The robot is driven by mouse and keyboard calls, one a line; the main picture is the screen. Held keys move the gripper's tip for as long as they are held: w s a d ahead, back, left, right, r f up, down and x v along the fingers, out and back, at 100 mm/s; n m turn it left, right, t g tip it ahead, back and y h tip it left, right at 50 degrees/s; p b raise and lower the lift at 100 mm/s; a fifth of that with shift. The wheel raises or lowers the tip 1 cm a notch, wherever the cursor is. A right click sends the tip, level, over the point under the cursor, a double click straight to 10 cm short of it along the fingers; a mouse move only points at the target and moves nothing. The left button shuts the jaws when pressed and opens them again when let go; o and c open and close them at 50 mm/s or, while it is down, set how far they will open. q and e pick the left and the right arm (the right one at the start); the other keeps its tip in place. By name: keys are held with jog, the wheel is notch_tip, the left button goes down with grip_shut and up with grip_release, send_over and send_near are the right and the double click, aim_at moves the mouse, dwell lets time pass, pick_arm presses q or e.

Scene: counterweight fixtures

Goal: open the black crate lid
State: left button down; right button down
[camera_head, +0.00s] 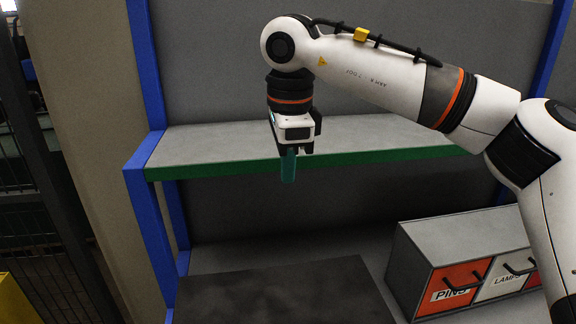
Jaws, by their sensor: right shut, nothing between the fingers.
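A dark, flat, nearly black top (285,295) lies low in the middle of the view, cut off by the bottom edge. It looks like the black crate lid; it lies flat, and the crate walls and any handle do not show. My right gripper (289,172) points down, with teal fingers shut and nothing between them. It is in front of the shelf's green edge, higher in the picture than the dark top and apart from it. My left gripper is not in view.
A grey shelf (215,144) with a green front edge and blue posts (152,205) crosses behind my right gripper. A grey drawer cabinet (455,238) with orange and white fronts stands at the lower right. A dark mesh fence (40,190) is at left.

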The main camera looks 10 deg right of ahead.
dwell(0.7)
jog(key=c, duration=1.5)
grip_release()
jog(key=r, duration=0.4)
jog(key=s+r, duration=0.1)
jog(key=r, duration=0.3)
jog(key=r+b, duration=0.1)
jog(key=r, duration=0.3)
jog(key=shift+s, duration=0.2)
